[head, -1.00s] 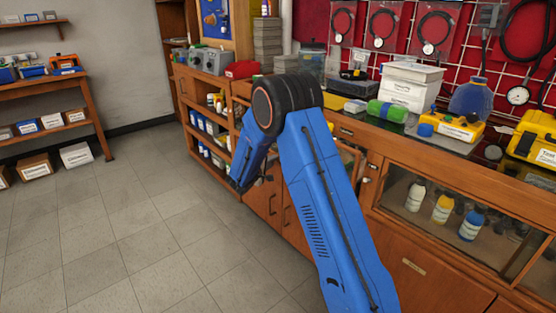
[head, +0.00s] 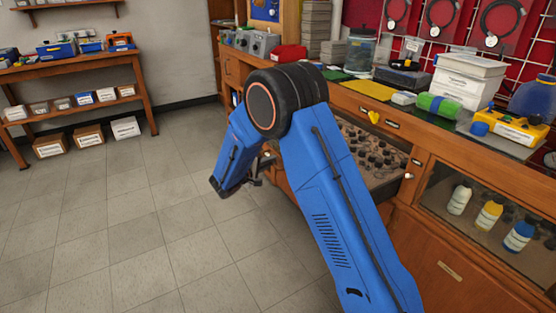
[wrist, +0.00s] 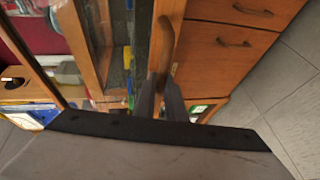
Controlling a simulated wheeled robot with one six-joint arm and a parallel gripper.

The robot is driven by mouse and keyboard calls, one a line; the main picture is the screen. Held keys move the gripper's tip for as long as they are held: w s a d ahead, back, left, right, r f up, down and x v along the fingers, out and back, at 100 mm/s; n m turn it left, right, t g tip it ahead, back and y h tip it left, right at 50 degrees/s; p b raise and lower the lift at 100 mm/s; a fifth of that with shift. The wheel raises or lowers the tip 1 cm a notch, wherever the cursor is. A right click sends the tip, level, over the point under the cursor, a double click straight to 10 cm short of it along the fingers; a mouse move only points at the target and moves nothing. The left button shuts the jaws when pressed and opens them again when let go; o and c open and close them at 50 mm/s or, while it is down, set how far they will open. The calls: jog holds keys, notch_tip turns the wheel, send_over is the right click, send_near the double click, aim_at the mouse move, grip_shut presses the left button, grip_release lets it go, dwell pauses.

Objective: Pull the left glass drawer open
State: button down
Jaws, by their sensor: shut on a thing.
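The left glass drawer (head: 372,158) stands out from the cabinet in the head view. Small dark pieces lie on its tan floor. My blue arm crosses in front and hides much of its front. My gripper (head: 257,172) is at the drawer's front, left of my arm. In the wrist view, my gripper (wrist: 159,82) is shut on a curved brown handle (wrist: 166,42) on a wooden front. Dark glass (wrist: 118,62) shows beside that wood. The exact contact between fingers and handle is small and dark.
A glass compartment (head: 485,208) with bottles is at the right. The countertop holds white boxes (head: 466,88), a green roll (head: 437,105) and a yellow case (head: 510,128). A wooden shelf bench (head: 75,68) stands at the far left. The tiled floor (head: 150,225) at left is clear.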

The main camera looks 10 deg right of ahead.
jog(key=shift+s+a, duration=0.15)
jog(key=shift+a, duration=0.2)
jog(key=c, duration=2.1)
grip_release()
jog(key=v, duration=1.7)
jog(key=shift+a, duration=0.15)
jog(key=shift+s+r, duration=0.1)
